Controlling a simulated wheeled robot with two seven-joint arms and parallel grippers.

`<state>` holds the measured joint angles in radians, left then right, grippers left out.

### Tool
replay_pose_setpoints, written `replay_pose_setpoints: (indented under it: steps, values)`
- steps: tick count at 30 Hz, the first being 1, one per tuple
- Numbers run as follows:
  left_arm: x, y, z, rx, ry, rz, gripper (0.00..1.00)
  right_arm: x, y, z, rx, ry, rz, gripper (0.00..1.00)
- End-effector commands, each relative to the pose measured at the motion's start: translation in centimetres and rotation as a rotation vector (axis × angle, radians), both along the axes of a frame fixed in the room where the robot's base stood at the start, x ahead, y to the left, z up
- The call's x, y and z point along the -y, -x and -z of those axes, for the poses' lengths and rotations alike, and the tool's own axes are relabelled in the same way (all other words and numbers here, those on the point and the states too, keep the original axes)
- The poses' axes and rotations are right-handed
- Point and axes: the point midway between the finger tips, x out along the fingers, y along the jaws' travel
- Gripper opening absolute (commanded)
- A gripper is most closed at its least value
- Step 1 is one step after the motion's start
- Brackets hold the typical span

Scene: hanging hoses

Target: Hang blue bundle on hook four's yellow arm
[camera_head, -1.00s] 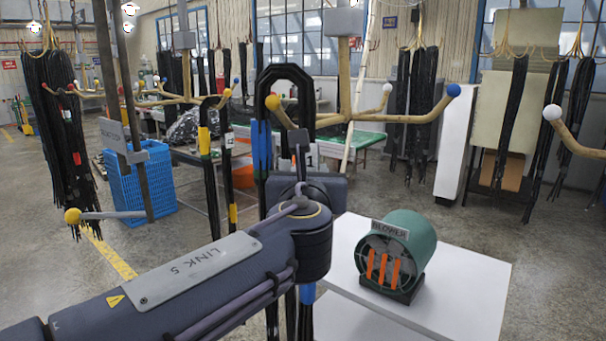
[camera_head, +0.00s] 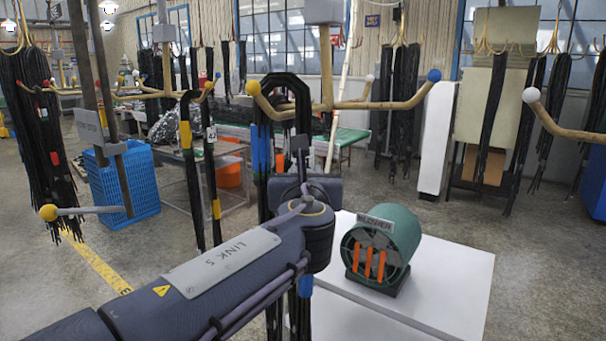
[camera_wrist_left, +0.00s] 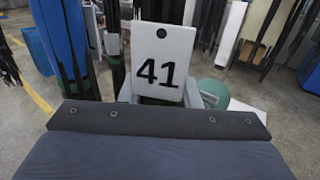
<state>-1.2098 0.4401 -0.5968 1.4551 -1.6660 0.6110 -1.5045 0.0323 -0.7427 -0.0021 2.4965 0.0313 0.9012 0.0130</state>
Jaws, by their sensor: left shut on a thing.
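The blue-banded black bundle (camera_head: 263,150) hangs upright in the head view, its bent top loop (camera_head: 285,79) standing above the yellow-tipped arm (camera_head: 272,112). The yellow ball (camera_head: 254,88) shows just left of the loop, and the arm crosses the loop's outline. I cannot tell whether it passes through or in front. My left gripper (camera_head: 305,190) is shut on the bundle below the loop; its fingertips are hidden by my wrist. A white tag marked 41 (camera_wrist_left: 164,62) is close in the left wrist view. The right gripper is not in view.
The same hook has blue-tipped (camera_head: 434,75) and white-tipped (camera_head: 369,78) arms. A yellow-banded bundle (camera_head: 186,135) hangs on the rack to the left. A green blower (camera_head: 385,245) stands on a white table (camera_head: 450,285) at right.

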Motion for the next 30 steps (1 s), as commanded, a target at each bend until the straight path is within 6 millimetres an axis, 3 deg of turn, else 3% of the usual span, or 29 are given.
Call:
replay_pose_setpoints:
  steps: [15,30]
  values:
    - [0.5,-0.8,2.7,0.005,-0.001,0.0,0.0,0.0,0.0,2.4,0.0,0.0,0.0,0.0]
    - [0.7,-0.9,3.2,0.005,0.0,0.0,0.0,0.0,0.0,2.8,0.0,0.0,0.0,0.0]
